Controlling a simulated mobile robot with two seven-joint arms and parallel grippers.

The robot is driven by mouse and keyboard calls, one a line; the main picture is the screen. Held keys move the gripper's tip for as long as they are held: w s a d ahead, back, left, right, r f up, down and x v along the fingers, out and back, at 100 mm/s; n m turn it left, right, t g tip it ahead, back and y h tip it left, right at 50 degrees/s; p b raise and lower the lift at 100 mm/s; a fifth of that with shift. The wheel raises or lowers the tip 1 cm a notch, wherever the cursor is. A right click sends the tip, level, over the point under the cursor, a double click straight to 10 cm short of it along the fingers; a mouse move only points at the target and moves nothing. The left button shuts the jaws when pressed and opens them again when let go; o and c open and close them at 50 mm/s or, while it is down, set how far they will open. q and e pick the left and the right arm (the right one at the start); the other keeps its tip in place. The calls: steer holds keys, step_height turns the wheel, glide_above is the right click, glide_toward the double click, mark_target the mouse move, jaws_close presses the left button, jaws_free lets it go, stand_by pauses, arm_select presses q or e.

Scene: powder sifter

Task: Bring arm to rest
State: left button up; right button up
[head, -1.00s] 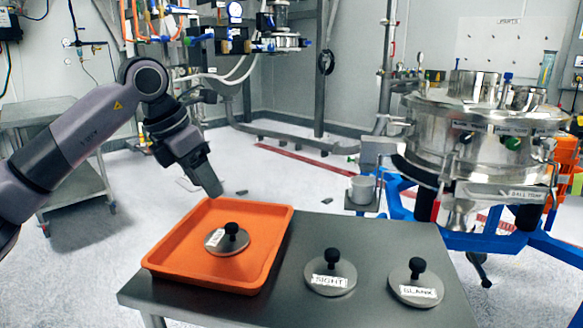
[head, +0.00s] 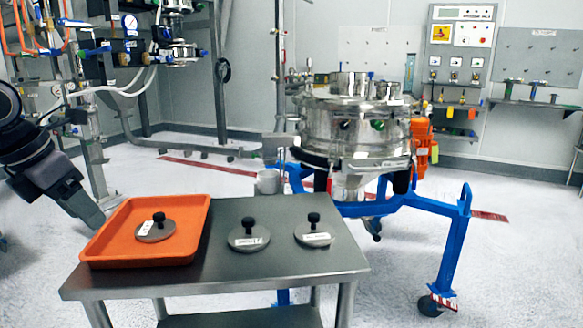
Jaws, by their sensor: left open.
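My left gripper (head: 93,216) hangs at the left of the head view, pointing down, just left of the orange tray. It appears empty and apart from the tray, though its fingertips are hard to make out. The orange tray (head: 97,250) lies on the left part of a grey metal table (head: 215,277). A round metal disc with a black knob and a white label (head: 156,229) lies in the tray. Two similar labelled discs lie on the bare tabletop, a middle disc (head: 249,239) and a right disc (head: 313,234). My right gripper is not in view.
A steel sifter (head: 352,128) on a blue wheeled frame (head: 453,240) stands behind and right of the table. A control panel (head: 462,50) hangs on the back wall. The floor at the right is clear.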

arm_select(q)
steer(key=s+d+f+n+h, duration=0.25)
steer(key=d+h, duration=0.35)
steer(key=d, duration=0.3)
steer(key=s+d+f+n+t+h, duration=0.1)
steer(key=d+f+n+h, duration=0.1)
steer(key=d+f+h, duration=0.5)
steer(key=s+d+f+n+h, duration=0.1)
steer(key=s+d+n+h, duration=0.3)
steer(key=d, duration=0.8)
steer(key=a+f+n+t+y, duration=0.4)
steer(key=f+n+t+y, duration=0.25)
steer(key=n, duration=0.45)
steer(key=a+f+n+t+y, duration=0.5)
steer(key=f+n, duration=0.3)
steer(key=n, duration=0.3)
steer(key=s+a+f+n+g+y, duration=0.3)
steer(key=s+f+n+g+y, duration=0.35)
steer(key=s+f, duration=0.8)
step_height(320, 180, up, 10)
steer(key=a+n+h+p, duration=0.1)
steer(key=p, duration=1.2)
steer(key=shift+w+a+f+n+p, duration=0.2)
steer(key=shift+w+n+p, duration=0.1)
steer(key=shift+w+n, duration=0.1)
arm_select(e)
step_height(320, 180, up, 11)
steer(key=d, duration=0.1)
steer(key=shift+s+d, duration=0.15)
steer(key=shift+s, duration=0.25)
